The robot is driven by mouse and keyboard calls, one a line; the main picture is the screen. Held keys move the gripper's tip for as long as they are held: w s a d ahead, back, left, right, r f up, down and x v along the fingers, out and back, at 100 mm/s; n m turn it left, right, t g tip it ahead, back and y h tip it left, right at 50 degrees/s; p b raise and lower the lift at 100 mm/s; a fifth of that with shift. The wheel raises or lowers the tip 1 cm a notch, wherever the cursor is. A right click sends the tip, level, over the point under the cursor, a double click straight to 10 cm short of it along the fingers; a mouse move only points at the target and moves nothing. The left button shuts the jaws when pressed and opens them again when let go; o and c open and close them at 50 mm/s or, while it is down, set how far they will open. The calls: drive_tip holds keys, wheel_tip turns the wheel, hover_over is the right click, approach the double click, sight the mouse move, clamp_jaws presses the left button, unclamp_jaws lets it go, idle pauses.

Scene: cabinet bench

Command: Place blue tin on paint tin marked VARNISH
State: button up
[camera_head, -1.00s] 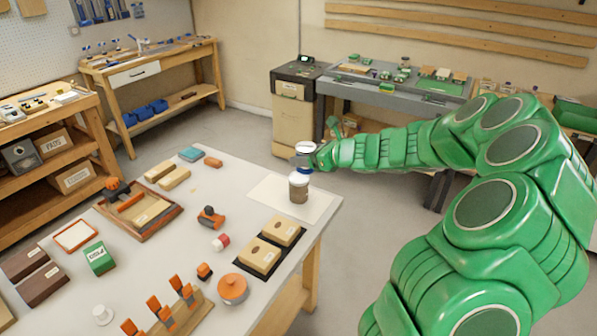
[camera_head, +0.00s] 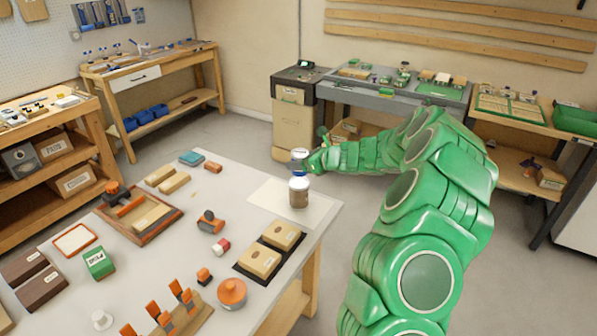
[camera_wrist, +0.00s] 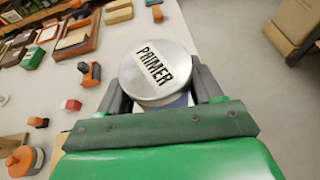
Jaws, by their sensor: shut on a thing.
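My gripper (camera_head: 308,160) is shut on the blue tin (camera_head: 300,172), near the far right corner of the white table. In the wrist view, my gripper (camera_wrist: 158,88) has a finger on each side of the tin, whose silver lid (camera_wrist: 155,72) reads PRIMER. In the head view, a brown paint tin with a white top (camera_head: 299,195) stands upright on a pale sheet (camera_head: 265,196), directly below the blue tin. Its label cannot be read here, and the held tin hides it in the wrist view. Whether the two tins touch cannot be told.
Wooden blocks on a dark tray (camera_head: 268,257) lie in front of the sheet. An orange round pot (camera_head: 231,293) and a red-and-white piece (camera_head: 221,246) stand nearer. The sheet is clear left of the brown tin.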

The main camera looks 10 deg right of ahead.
drive_tip(key=shift+w+d+f, duration=0.1)
drive_tip(key=shift+w+f, duration=0.7)
drive_tip(key=shift+f, duration=0.1)
drive_tip(key=shift+w+f, duration=0.3)
drive_tip(key=shift+f, duration=1.6)
drive_tip(key=shift+f, duration=0.1)
drive_tip(key=o, duration=1.2)
drive_tip(key=shift+o, duration=0.2)
